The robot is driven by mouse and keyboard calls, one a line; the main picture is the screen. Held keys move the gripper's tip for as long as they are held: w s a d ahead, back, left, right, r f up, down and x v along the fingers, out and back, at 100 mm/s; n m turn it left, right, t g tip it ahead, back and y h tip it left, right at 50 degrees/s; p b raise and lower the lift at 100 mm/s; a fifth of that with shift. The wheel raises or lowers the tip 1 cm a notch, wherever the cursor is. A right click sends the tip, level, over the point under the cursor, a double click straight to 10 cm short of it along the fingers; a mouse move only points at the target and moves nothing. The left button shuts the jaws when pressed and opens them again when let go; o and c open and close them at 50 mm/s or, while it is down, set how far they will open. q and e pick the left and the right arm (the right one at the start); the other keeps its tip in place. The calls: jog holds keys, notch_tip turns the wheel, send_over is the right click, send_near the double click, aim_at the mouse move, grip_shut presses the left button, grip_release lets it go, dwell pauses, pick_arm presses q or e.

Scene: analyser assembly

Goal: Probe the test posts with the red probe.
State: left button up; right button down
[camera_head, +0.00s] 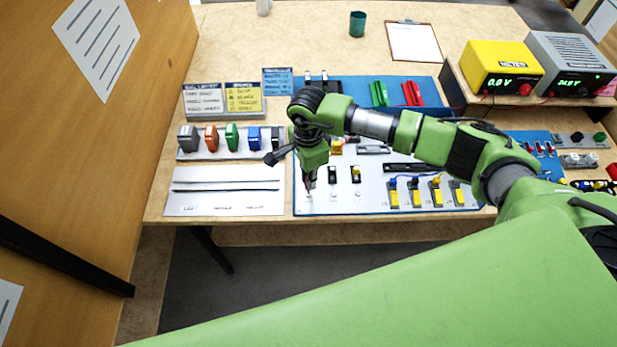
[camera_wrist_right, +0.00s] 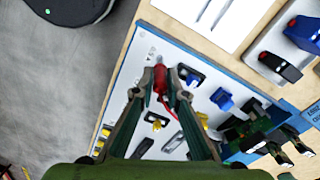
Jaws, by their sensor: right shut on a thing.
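The red probe (camera_wrist_right: 160,78) is held upright-looking between the fingertips of my right gripper (camera_wrist_right: 160,88), which is shut on it. In the head view my right gripper (camera_head: 309,184) points down over the front left corner of the white board (camera_head: 320,208). The probe's tip is close to a small pale post there; I cannot tell whether they touch. More small pale posts (camera_head: 333,194) (camera_head: 357,194) stand in a row to the right along the board's front. The yellow meter (camera_head: 501,67) reads 0.0 V. My left gripper is not in view.
Yellow-and-grey blocks (camera_head: 436,194) with blue wires stand front right on the board. A row of coloured connectors (camera_head: 231,137) and a white sheet (camera_head: 224,192) lie to the left. A grey supply unit (camera_head: 570,64) stands on the shelf. A wooden panel (camera_head: 150,60) rises at left.

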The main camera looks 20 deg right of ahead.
jog(key=shift+r+p, duration=1.2)
jog(key=shift+r, duration=1.6)
